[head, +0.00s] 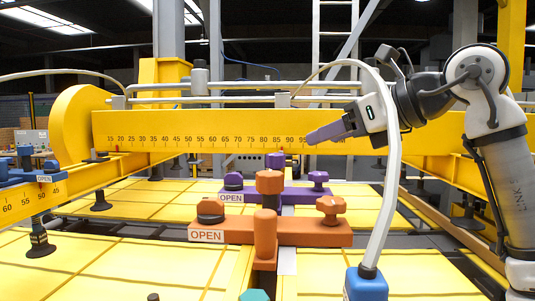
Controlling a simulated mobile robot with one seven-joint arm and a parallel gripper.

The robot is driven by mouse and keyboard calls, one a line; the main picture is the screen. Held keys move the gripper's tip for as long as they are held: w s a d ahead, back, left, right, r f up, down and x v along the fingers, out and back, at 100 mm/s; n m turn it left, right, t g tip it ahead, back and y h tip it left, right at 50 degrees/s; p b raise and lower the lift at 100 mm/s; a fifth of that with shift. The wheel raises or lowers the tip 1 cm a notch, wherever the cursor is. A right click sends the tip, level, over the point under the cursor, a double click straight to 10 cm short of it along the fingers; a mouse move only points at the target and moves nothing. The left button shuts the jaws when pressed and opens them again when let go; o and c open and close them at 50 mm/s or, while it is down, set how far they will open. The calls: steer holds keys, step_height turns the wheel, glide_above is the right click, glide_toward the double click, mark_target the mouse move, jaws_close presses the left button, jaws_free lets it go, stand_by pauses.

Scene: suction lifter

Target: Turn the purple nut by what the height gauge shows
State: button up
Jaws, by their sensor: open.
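A purple clamp bar (290,195) lies across the middle, behind the orange one. It carries a lobed purple knob (318,178) at its right, a dark-and-purple knob (233,181) over an OPEN label at its left, and a purple post top (275,160) in the middle. I cannot tell which of these is the nut. A numbered scale (205,140) runs along the yellow beam, with a small red mark (281,150) below it; whether it is the height gauge is unclear. My gripper (312,138) is open, above and apart from the purple knob, its purple-grey fingers pointing left.
An orange clamp bar (305,232) with knobs and a post stands in front. A white hose (394,150) arches down to a blue fitting (366,283) near my arm. A blue clamp (25,178) and another scale (30,202) are at the left. Yellow panels (110,262) lie below.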

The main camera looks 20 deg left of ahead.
mark_target(279, 154)
steer(key=p+x, duration=0.4)
steer(key=x, duration=0.9)
steer(key=shift+w+a, duration=0.15)
steer(key=shift+a, duration=0.2)
steer(key=c, duration=1)
steer(key=shift+t, duration=0.3)
